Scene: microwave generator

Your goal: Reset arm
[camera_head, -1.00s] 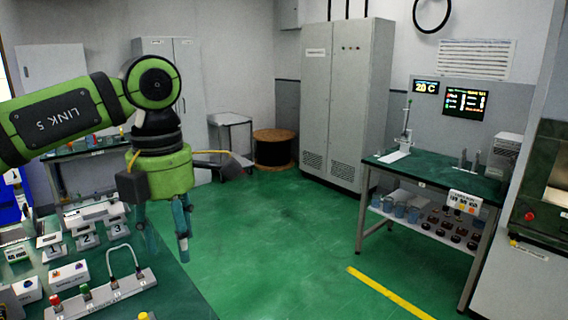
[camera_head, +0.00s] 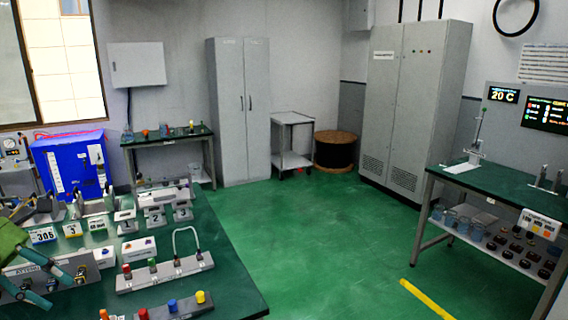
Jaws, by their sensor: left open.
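My left gripper (camera_head: 62,284) is at the lower left edge of the head view, over the near-left part of the green workbench (camera_head: 222,262). Its teal fingers are spread apart with nothing held between them. Only a piece of my green arm shows at the left edge; the rest is out of frame. The gripper hides part of the equipment behind it, and I cannot tell whether it touches it. My right gripper is not in view.
On the workbench stand a strip with a wire loop (camera_head: 166,272), numbered blocks (camera_head: 155,220) and a strip with coloured knobs (camera_head: 172,308). A blue cabinet (camera_head: 68,165) stands behind. The green floor (camera_head: 310,240) is clear. A side table (camera_head: 515,190) stands at right.

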